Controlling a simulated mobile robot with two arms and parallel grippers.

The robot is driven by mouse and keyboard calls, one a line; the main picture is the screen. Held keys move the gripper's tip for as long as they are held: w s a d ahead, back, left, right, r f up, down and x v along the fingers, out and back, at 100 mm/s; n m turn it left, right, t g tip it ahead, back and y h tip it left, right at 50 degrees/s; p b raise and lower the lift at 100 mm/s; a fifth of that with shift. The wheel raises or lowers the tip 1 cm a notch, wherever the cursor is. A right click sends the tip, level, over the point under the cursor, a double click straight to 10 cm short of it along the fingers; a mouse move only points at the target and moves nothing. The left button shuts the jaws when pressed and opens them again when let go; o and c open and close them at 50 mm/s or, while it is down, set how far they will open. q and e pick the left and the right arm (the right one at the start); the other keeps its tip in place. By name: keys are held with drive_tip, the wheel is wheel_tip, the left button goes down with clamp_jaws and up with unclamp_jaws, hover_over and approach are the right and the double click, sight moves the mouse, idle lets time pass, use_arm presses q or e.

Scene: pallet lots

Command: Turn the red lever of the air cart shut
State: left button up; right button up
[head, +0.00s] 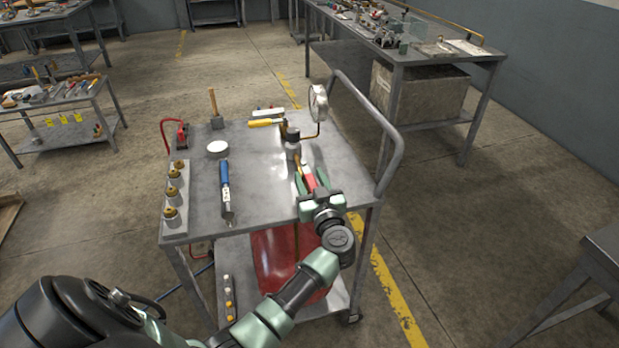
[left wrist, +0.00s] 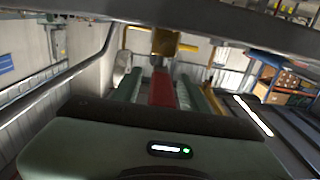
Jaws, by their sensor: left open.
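The air cart (head: 250,165) is a grey metal cart with a tubular handle. The red lever (head: 307,174) is by the brass pipe fitting near the cart's right side. My left gripper (head: 309,184) is open, its green fingers on either side of the lever. In the left wrist view the red lever (left wrist: 162,88) lies between the two fingers, with gaps visible beside it. The brass fitting (left wrist: 164,43) is beyond its far end. A round gauge (head: 318,102) stands on the pipe behind. The gripper partly hides the lever. My right gripper is not in view.
A blue-handled tool (head: 225,185), brass fittings (head: 172,190) on a strip, a white disc (head: 217,148) and a yellow-handled tool (head: 266,122) lie on the cart top. The cart handle (head: 385,130) rises at right. A red tank (head: 275,262) is below.

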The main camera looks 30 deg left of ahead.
use_arm(q)
drive_tip(key=shift+w+a, duration=0.15)
drive_tip(key=shift+a, duration=0.05)
drive_tip(key=shift+r, duration=0.1)
clamp_jaws()
idle(1.3)
